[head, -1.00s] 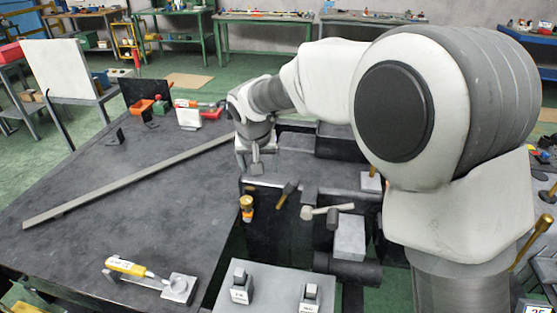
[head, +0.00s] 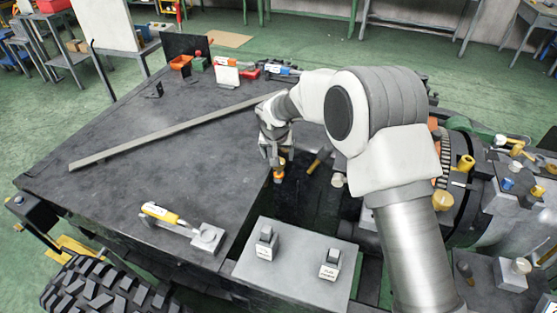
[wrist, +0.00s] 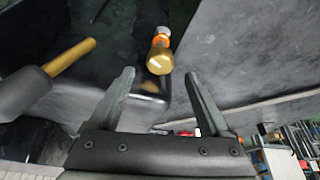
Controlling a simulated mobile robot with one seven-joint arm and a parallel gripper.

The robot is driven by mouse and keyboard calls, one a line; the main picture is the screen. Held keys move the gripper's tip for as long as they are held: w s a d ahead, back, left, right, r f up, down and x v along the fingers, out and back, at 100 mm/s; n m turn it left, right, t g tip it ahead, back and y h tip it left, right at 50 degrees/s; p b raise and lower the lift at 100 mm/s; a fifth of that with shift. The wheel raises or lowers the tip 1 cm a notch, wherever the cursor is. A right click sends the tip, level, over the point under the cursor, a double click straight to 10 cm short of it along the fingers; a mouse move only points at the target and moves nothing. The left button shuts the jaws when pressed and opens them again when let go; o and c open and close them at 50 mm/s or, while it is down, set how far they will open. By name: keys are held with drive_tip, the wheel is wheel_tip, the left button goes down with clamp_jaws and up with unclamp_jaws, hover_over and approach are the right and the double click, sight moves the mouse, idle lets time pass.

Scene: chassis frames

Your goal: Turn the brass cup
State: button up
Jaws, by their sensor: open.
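The brass cup (head: 281,162) sits with an orange ring below it at the dark table's right edge in the head view. The wrist view shows its round brass end (wrist: 160,60), with orange and white parts behind it. My gripper (head: 271,160) is open and right at the cup in the head view. In the wrist view my gripper (wrist: 159,76) has its fingers spread to either side, with the cup between and just beyond the tips. I see no contact. The head view partly hides the cup's top behind the fingers.
A brass-coloured handle (wrist: 70,56) lies left of the cup in the wrist view. A long grey bar (head: 170,133) crosses the dark tabletop (head: 130,195). A yellow-handled tool (head: 160,212) and a grey panel with two switches (head: 290,275) are nearer. The mid-table is mostly bare.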

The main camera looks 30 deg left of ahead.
drive_tip(key=shift+x, duration=2.45)
clamp_jaws()
